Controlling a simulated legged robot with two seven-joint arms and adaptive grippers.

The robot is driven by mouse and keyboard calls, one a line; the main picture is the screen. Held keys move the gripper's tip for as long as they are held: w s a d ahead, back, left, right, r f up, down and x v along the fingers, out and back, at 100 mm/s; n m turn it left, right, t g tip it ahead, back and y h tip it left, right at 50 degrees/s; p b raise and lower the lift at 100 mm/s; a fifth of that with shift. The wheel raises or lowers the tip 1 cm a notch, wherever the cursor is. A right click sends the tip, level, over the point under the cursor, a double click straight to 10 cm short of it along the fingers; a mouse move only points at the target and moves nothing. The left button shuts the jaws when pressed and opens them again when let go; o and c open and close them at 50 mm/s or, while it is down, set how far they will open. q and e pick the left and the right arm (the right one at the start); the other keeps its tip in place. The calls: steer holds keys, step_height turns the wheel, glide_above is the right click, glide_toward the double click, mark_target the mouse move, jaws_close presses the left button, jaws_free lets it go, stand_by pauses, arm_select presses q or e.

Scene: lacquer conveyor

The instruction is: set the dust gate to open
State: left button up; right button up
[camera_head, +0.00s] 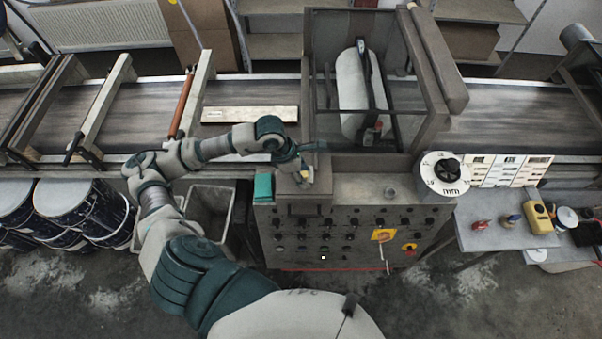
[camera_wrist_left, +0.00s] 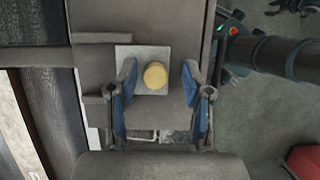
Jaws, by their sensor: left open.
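A round yellow knob (camera_wrist_left: 155,75) sits on a pale square plate (camera_wrist_left: 127,53) in the left wrist view. No readable label shows that it is the dust gate's handle. My left gripper (camera_wrist_left: 158,68) is open, with one blue-padded finger on each side of the knob in the picture. No contact shows, and the remaining depth between fingertips and knob is hard to tell. In the head view my left gripper (camera_head: 302,177) is over the back left of the control cabinet's top and covers much of that spot. My right gripper is not in view.
The control cabinet (camera_head: 345,222) has several knobs and a yellow-backed switch (camera_head: 383,235). A framed machine housing (camera_head: 431,70) with a white roller (camera_head: 352,95) rises behind it. A teal block (camera_head: 263,187) is left of my gripper. A round dial (camera_head: 444,174) stands right.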

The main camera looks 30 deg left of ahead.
arm_select(q)
steer(key=shift+r, duration=0.3)
steer(key=v, duration=1.1)
steer(key=shift+s+a, duration=0.15)
steer(key=shift+a, duration=0.15)
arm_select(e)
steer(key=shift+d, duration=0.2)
arm_select(q)
steer(key=shift+d+r, duration=0.1)
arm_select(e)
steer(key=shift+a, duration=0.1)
